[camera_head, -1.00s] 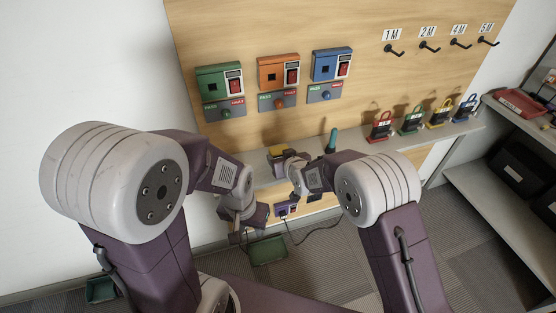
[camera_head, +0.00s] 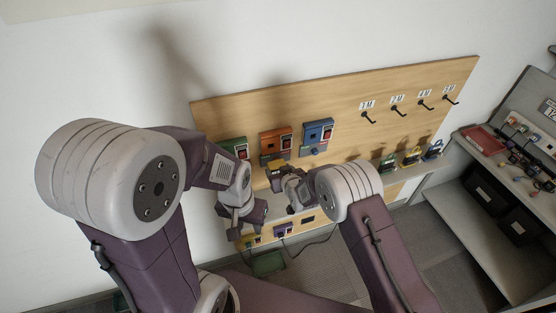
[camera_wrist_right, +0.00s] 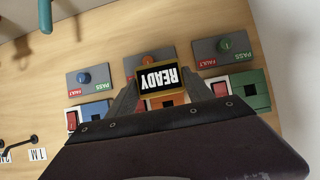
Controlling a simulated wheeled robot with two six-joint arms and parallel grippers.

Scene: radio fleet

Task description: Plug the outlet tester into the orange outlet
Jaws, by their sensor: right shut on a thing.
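The outlet tester, yellow with a dark screen reading READY, is held by my right gripper (camera_head: 280,178). The tester (camera_head: 277,165) is just below the orange outlet (camera_head: 275,141) in the head view. In the right wrist view the tester (camera_wrist_right: 161,79) sits upside down between the fingertips (camera_wrist_right: 160,92). Part of the orange outlet (camera_wrist_right: 180,98) shows behind it, with a dark socket hole; whether they touch is unclear. My left gripper (camera_head: 240,231) hangs low at the left, apart from the tester; its jaws are hard to make out.
The green outlet (camera_head: 234,148) and blue outlet (camera_head: 318,131) flank the orange one. Hooks (camera_head: 397,109) are at the board's right. Coloured padlock-like items (camera_head: 411,156) stand on the ledge at right. A purple box (camera_head: 283,230) is below. A shelf unit (camera_head: 480,200) stands right.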

